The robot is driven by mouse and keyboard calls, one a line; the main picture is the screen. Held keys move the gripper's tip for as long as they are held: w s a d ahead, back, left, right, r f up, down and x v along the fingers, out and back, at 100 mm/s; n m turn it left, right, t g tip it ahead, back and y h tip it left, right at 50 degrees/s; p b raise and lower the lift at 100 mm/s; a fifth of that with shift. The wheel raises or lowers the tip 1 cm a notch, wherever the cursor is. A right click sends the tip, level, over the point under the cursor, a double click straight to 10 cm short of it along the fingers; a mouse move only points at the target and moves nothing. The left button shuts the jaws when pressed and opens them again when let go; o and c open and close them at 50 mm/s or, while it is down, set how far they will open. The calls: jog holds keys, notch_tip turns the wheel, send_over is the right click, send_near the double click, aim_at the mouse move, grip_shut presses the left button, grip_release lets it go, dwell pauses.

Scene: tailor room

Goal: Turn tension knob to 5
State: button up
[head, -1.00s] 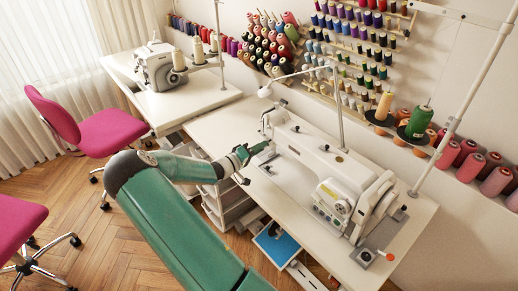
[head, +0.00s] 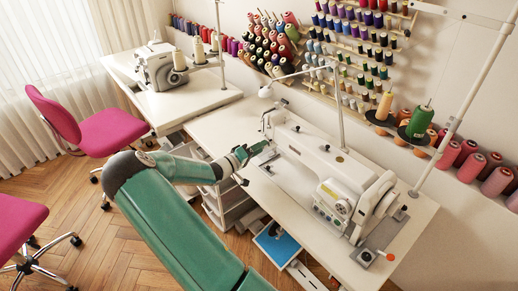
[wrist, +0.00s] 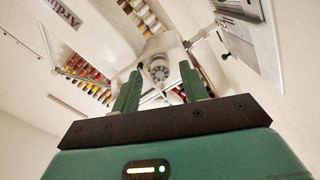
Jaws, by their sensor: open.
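The white sewing machine (head: 320,170) stands on the white table, its needle end toward my gripper. In the wrist view a round grey dial with marks around its face, which looks like the tension knob (wrist: 159,71), sits on the machine's end between my two green fingers. The number it is set to is too small to read. My gripper (head: 250,155) is open and empty at the left end of the machine; its fingers also show in the wrist view (wrist: 160,92). The fingers appear apart from the knob, with a gap ahead of them.
A second sewing machine (head: 160,68) stands on another table at the back left. A thin lamp arm (head: 338,100) rises behind the machine, and a thread stand (head: 460,110) is at the right. Thread spools (head: 345,60) cover the wall. Pink chairs (head: 68,120) stand at the left.

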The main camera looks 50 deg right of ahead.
jog(key=v, duration=1.3)
jog(key=shift+a, duration=0.15)
jog(key=shift+r, duration=0.1)
